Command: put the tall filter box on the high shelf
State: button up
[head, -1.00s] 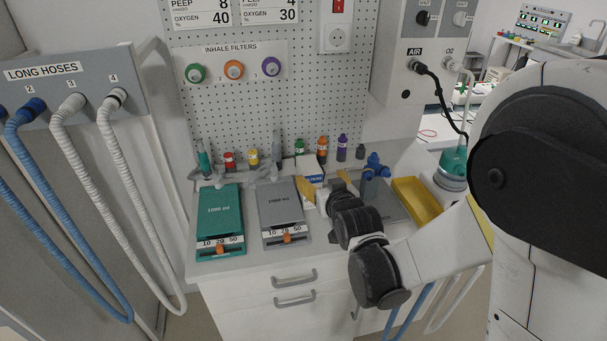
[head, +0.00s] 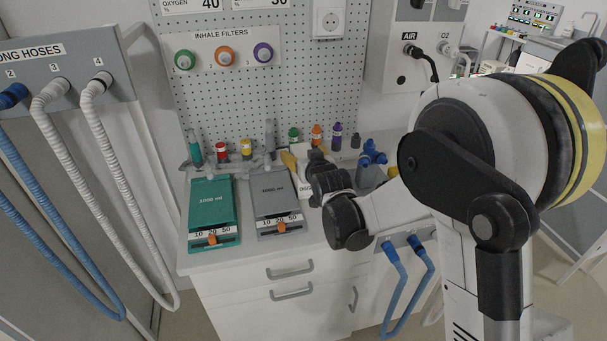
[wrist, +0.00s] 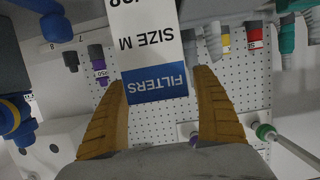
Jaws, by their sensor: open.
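A white filter box (wrist: 152,40) with a blue band reading FILTERS and the text SIZE M shows in the wrist view, whose picture is upside down. My gripper (wrist: 163,82) is open, with one orange finger on each side of the box. Gaps show between the fingers and the box's sides. In the head view my gripper (head: 298,162) is low over the back of the counter, and my wrist hides most of the box. I cannot make out the high shelf in either view.
A teal 1000 ml unit (head: 213,205) and a grey one (head: 275,195) lie left of my gripper on the counter. Several small bottles stand along the pegboard (head: 285,100). A blue valve fitting (head: 371,155) stands close on the right.

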jog(key=c, duration=1.5)
jog(key=shift+r, duration=0.15)
